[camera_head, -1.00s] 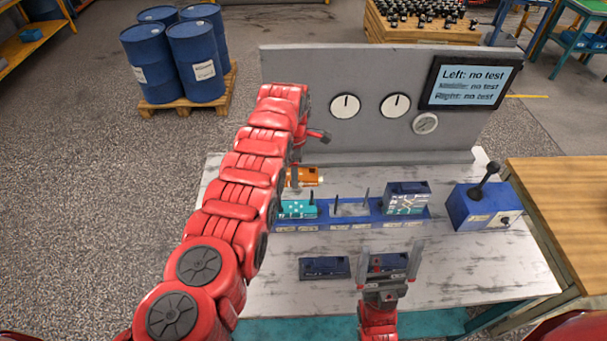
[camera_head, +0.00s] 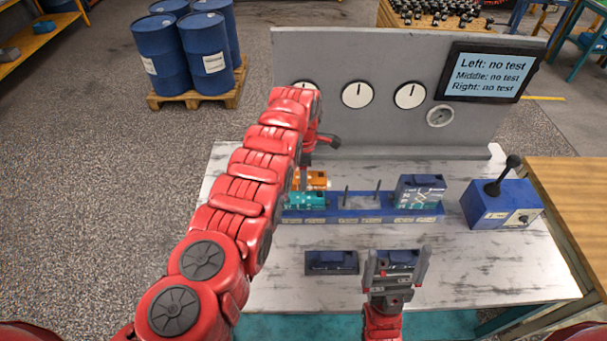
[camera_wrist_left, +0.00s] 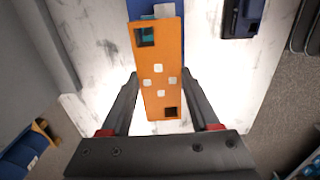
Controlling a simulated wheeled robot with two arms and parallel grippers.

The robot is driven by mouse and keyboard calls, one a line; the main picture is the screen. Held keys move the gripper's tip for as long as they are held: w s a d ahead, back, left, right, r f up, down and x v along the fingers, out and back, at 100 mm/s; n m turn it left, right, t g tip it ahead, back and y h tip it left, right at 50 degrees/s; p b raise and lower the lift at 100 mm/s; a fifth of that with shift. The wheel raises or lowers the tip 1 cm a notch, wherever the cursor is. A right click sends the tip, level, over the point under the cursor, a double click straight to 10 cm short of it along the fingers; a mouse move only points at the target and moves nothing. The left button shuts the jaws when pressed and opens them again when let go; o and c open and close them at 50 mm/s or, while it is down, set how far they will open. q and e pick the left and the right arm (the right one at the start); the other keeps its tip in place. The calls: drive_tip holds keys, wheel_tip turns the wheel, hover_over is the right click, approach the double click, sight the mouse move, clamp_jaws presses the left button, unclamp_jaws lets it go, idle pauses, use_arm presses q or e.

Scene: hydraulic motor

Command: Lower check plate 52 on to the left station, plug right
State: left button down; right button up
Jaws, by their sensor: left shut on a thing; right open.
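My left gripper (camera_wrist_left: 154,100) is shut on an orange plate with light square marks and dark corner openings (camera_wrist_left: 160,75), gripped by its sides. The plate also shows in the head view (camera_head: 318,181), close behind and above a teal block (camera_head: 307,201) at the left station of the blue base (camera_head: 345,215). My left arm hides part of the station; contact there cannot be told. The middle station has two upright pins (camera_head: 362,197). A grey-blue block (camera_head: 420,196) stands at the right station. My right gripper (camera_head: 397,254) is open near a dark blue block (camera_head: 398,259).
Another dark blue block (camera_head: 331,262) lies on the white table (camera_head: 480,262). A blue lever box (camera_head: 500,205) stands at the right. A grey panel (camera_head: 330,65) with dials closes the back; its screen (camera_head: 488,74) reads "no test" for all three stations.

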sight(304, 198)
use_arm(q)
drive_tip(key=shift+f+b, duration=2.7)
drive_tip(key=shift+f, duration=0.2)
drive_tip(key=shift+f+b, duration=0.5)
drive_tip(key=shift+b, duration=0.05)
drive_tip(key=shift+c, duration=0.2)
unclamp_jaws()
